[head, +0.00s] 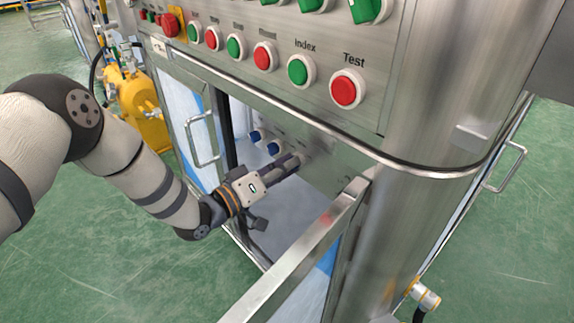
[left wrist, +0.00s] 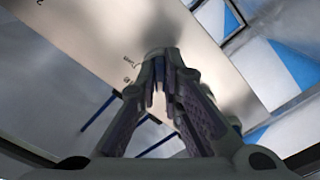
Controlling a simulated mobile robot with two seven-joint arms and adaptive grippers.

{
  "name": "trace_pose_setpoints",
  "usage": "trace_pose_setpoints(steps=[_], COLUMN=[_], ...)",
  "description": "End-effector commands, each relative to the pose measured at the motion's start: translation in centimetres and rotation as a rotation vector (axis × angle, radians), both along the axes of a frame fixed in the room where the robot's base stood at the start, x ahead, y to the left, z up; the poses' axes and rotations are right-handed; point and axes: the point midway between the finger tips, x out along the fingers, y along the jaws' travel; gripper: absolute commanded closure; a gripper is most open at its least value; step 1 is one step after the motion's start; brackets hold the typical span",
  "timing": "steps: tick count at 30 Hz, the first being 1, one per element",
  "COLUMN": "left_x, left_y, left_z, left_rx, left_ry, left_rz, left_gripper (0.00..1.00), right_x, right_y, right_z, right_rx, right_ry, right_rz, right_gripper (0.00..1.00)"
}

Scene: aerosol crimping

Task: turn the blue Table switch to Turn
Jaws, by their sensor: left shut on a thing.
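Two blue switches, one on the left (head: 255,135) and one beside it (head: 273,147), show in a row on the panel (head: 325,165) inside the open cabinet. My left gripper (head: 297,160) reaches in at the same row, to the right of them, with its fingertips against the panel. It is shut on a switch, which the fingers hide. In the left wrist view the fingers (left wrist: 160,65) converge at the panel (left wrist: 110,45), beside small dark lettering. My right gripper is not in view.
Above the opening is a control panel with red and green buttons, including the red Test button (head: 343,91). An open door with a handle (head: 203,138) stands left of my gripper. Another door's metal edge (head: 300,255) is close below right. Yellow equipment (head: 140,105) stands behind my arm.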

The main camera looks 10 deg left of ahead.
Motion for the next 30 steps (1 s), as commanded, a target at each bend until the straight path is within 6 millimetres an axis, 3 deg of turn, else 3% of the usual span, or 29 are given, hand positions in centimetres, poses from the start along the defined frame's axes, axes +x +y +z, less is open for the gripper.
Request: trace_pose_setpoints(steps=[8, 30], left_x=[-0.1, -0.1], left_y=[-0.1, -0.1], left_z=[0.2, 0.1], left_rx=[0.111, 0.688], left_ry=[-0.073, -0.455], left_rz=[-0.001, -0.003], left_gripper=[1.0, 1.0], right_x=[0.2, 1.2], right_y=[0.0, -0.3], right_z=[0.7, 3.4], right_rx=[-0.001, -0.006], right_ry=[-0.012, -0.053], right_rz=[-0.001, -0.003], right_gripper=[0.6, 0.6])
